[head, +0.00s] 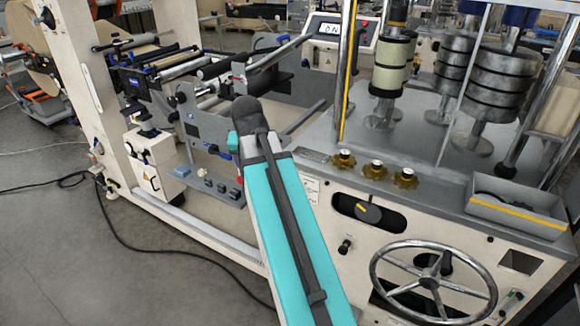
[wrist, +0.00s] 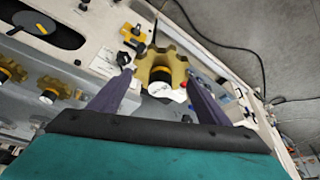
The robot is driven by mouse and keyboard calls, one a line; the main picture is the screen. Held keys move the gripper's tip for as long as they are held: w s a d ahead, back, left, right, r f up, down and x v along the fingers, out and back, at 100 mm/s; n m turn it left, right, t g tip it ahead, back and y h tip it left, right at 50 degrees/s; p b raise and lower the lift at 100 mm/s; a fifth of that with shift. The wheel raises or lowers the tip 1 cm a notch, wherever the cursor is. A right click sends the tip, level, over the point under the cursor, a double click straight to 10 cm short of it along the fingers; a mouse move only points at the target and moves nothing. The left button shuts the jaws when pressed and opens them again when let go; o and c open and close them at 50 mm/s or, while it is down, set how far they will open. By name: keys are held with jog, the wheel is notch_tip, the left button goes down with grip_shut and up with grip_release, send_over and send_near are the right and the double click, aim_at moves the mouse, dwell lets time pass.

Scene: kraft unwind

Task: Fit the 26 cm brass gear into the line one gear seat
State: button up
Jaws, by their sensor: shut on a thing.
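In the wrist view my gripper (wrist: 159,78) has its two dark fingers on either side of a toothed brass gear (wrist: 160,62), shut on it. A white round face with small dark markings shows at the gear's lower edge; I cannot read it. Behind the gear is a pale machine panel with a yellow-and-black part (wrist: 132,34); I cannot tell whether this is the line one gear seat. In the head view my teal arm hides the gripper and the held gear. No seat is clearly identifiable there.
Nearby are a black dial (head: 368,212), a handwheel (head: 433,283), a grey tray (head: 516,212) and steel weights (head: 503,85). A cable (head: 125,235) lies on the floor.

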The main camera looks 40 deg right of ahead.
jog(key=w+a+n+y, duration=0.1)
jog(key=w+a+n, duration=0.3)
jog(key=a, duration=0.8)
jog(key=w+a+n+t+y, duration=0.1)
jog(key=w+a+n, duration=0.3)
jog(key=a, duration=0.8)
jog(key=shift+a+r+y, duration=0.25)
jog(key=shift+r+y, duration=0.1)
jog(key=shift+y, duration=0.05)
jog(key=shift+w+d, duration=0.1)
jog(key=shift+d, duration=0.05)
